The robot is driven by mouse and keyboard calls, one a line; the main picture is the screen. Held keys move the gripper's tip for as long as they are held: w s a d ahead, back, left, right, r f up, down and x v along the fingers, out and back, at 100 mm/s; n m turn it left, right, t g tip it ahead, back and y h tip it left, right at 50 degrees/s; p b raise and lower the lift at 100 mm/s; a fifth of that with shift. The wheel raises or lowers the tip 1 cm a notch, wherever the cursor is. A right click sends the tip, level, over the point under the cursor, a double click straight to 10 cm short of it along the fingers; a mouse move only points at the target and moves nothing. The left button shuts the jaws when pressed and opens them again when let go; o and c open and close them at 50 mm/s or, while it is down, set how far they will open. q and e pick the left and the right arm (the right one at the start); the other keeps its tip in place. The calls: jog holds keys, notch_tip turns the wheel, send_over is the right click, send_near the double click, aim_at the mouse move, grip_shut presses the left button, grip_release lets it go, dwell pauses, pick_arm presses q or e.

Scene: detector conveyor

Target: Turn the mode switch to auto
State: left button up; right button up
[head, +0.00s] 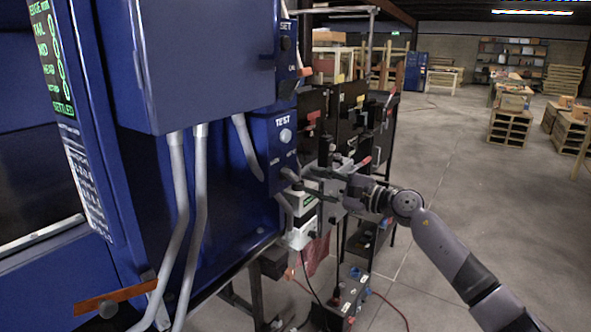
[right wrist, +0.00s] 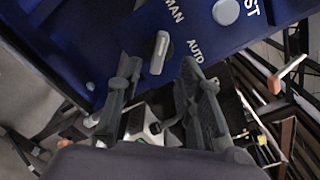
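The mode switch (right wrist: 160,52) is a light grey lever knob on the blue panel, beside the printed words MAN and AUTO. It stands slightly tilted in the right wrist view; which word it points at I cannot tell. In the head view the knob (head: 289,174) shows small, below the TEST button (head: 285,135). My right gripper (head: 305,182) is open in front of the panel. In the right wrist view its two fingers (right wrist: 160,76) are spread apart, one to each side of the knob. No grip on it shows; the depth gap is unclear. My left gripper is out of view.
The TEST button (right wrist: 226,12) sits close to the switch. Grey conduits (head: 199,190) run down the blue cabinet (head: 205,60). A dark rack with tools (head: 350,115) stands behind my right gripper. The concrete floor (head: 450,190) to the right is largely open.

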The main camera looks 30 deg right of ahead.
aim_at(294, 176)
jog(key=p+x, duration=0.1)
jog(key=x, duration=0.1)
jog(key=p+x, duration=0.1)
jog(key=x, duration=0.2)
jog(key=shift+w+a+r, duration=0.15)
jog(key=shift+w+r, duration=0.05)
jog(key=shift+w, duration=0.05)
jog(key=shift+w+a+f, duration=0.15)
jog(key=shift+w+a, duration=0.1)
jog(key=shift+w, duration=0.35)
jog(key=shift+c, duration=0.3)
grip_shut()
